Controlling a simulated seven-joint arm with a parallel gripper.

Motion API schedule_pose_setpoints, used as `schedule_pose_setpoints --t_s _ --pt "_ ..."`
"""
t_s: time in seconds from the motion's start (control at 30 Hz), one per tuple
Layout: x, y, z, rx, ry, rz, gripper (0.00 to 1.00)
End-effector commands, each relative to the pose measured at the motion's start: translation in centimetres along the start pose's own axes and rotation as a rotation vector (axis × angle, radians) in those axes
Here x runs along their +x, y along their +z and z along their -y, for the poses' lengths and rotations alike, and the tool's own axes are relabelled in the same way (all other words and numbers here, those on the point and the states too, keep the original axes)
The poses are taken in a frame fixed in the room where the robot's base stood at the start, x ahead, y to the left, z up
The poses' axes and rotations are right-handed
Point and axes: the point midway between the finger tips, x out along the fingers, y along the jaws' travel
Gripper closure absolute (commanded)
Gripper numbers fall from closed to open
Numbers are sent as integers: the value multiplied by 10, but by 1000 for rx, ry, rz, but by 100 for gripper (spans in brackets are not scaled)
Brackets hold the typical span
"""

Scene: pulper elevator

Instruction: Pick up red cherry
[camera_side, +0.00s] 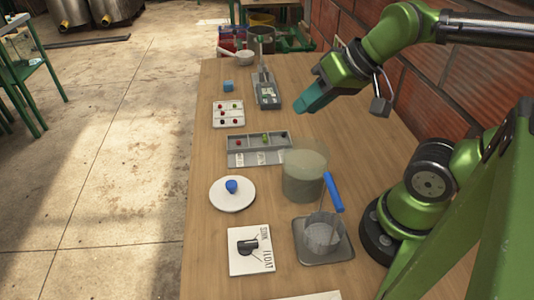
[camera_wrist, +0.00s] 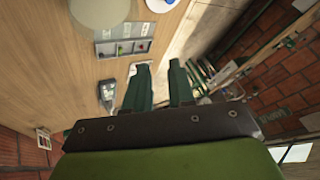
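Small red cherries (camera_side: 236,121) sit in separate cells of a white tray (camera_side: 228,126) left of centre in the side view. A grey compartment tray (camera_side: 258,145) in front of it holds a red cherry (camera_side: 239,142) in the left cell, a green one (camera_side: 265,138) in the middle and a dark red one at right. The grey tray also shows in the wrist view (camera_wrist: 108,48). My gripper (camera_side: 303,104) hangs in the air to the right of and above the trays. In the wrist view its two fingers (camera_wrist: 160,82) are apart with nothing between them.
A cloudy cylinder (camera_side: 303,185), a beaker (camera_side: 322,236) with a blue-handled tool in a metal tray, a white plate (camera_side: 232,198) with a blue item and a sink/float card (camera_side: 251,262) stand nearer.

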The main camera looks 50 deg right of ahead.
Motion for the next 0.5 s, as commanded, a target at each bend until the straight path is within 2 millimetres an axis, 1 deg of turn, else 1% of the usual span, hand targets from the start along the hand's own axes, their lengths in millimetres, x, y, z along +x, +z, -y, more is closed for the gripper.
schedule_pose_setpoints --t_s 0.2,0.33,0.43,0.5 --pt "2 1 0 1 3 7 76" --pt "16 0 -3 12 27 66 76" --pt "31 -16 -2 17 57 121 76" --pt "44 -32 0 8 84 170 76"
